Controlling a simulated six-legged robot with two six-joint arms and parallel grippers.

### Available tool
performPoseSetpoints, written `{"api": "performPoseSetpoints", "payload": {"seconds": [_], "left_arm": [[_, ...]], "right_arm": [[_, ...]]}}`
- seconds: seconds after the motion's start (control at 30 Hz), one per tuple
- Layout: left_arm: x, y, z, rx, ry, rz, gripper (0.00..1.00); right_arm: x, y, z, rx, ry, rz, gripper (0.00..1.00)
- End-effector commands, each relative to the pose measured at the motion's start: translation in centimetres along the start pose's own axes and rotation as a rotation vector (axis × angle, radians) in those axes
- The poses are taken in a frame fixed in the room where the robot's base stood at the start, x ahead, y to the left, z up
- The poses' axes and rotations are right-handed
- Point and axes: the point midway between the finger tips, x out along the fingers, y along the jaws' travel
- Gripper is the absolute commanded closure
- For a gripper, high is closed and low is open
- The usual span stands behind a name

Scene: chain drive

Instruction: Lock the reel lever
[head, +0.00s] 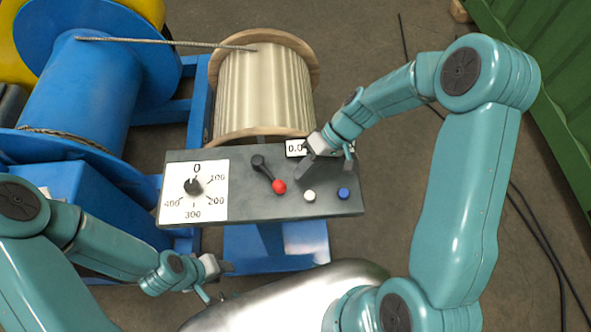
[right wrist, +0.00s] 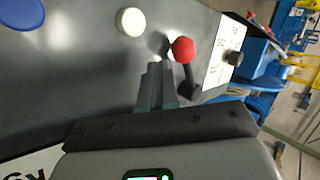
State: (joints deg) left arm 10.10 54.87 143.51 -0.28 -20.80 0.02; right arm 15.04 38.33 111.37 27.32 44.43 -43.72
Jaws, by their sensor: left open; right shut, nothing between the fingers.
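The reel lever is a black arm with a red knob (head: 279,187) on the dark control panel (head: 240,208); it slants down and right from its pivot in the head view. The red knob (right wrist: 183,49) also shows in the right wrist view, just beyond and right of the fingertips. My right gripper (head: 304,172) is shut and empty over the panel, right of the lever and apart from it as far as I can tell. Its closed fingers (right wrist: 157,75) point toward the knob. My left gripper (head: 222,277) is open and empty, low in front of the panel's lower edge.
The panel carries a white dial (head: 194,191), a white button (head: 309,195), a blue button (head: 343,193) and a small display (head: 295,148). Behind stand a wooden reel (head: 262,90) and a blue drum (head: 85,95) joined by a cable (head: 160,42). Floor at right is mostly clear.

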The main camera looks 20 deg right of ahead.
Motion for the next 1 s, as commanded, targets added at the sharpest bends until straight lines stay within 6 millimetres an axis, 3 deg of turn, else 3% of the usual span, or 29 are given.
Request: {"api": "performPoseSetpoints", "payload": {"seconds": [0.23,0.73,1.0], "left_arm": [[-0.7,0.3,0.0,0.0,0.0,0.0,0.57],[-0.6,0.2,0.0,0.0,0.0,0.0,0.57],[0.5,-0.2,0.0,0.0,0.0,0.0,0.57]], "right_arm": [[1.7,-1.5,0.0,0.001,0.0,0.0,1.0],[2.0,-1.6,0.0,0.002,0.002,0.0,1.0],[2.9,-2.3,-0.2,0.02,0.02,0.001,1.0]]}}
